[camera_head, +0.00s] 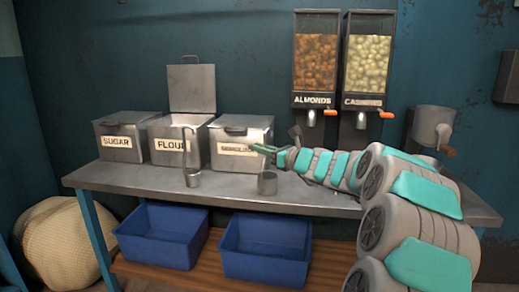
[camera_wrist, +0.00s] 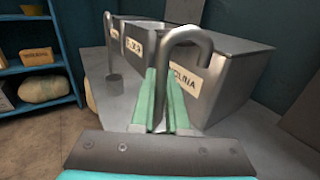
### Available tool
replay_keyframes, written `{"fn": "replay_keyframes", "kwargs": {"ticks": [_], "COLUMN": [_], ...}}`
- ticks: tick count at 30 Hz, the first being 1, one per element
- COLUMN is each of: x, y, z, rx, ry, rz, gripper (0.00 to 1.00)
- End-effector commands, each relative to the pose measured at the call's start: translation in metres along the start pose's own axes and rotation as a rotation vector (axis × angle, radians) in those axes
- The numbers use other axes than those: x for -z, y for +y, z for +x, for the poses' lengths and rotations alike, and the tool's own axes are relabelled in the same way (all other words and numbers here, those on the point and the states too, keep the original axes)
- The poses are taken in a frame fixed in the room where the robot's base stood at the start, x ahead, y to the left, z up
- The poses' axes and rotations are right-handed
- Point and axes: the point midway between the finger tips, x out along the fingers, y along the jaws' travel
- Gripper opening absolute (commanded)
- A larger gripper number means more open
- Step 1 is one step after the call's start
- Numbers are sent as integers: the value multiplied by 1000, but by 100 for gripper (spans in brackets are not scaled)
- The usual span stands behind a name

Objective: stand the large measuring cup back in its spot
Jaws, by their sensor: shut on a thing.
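My gripper (camera_head: 262,149) is shut on the hooked handle of a metal measuring cup (camera_head: 267,184), in front of the semolina bin. The cup hangs upright below the fingers, low over the table or touching it; I cannot tell which. In the wrist view the handle (camera_wrist: 192,38) curves up between the green fingers (camera_wrist: 160,80), and its cup is hidden. A second measuring cup (camera_head: 193,179) with a tall hooked handle stands in front of the flour bin and also shows in the wrist view (camera_wrist: 113,75). The held cup looks the larger one.
The sugar (camera_head: 118,137), flour (camera_head: 178,139) and semolina (camera_head: 241,143) bins line the back of the metal table (camera_head: 130,180); the flour lid is raised. Almond (camera_head: 316,60) and cashew (camera_head: 367,60) dispensers hang above. A grinder (camera_head: 432,125) is at right. Blue crates (camera_head: 265,248) sit below.

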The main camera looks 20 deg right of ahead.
Motion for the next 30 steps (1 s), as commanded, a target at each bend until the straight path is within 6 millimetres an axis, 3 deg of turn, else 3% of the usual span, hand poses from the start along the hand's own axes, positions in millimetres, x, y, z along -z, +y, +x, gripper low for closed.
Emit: {"fn": "replay_keyframes", "kwargs": {"ticks": [3,4,12,23,30], "x": [3,3,3,-1,-1], "y": [0,0,0,0,0], "z": [0,0,0,-2,-46], "rx": [0,0,0,1,2], "ry": [-1,-1,0,1,-3], "rz": [1,1,0,0,2], "gripper": [0,14,43,43,43]}}
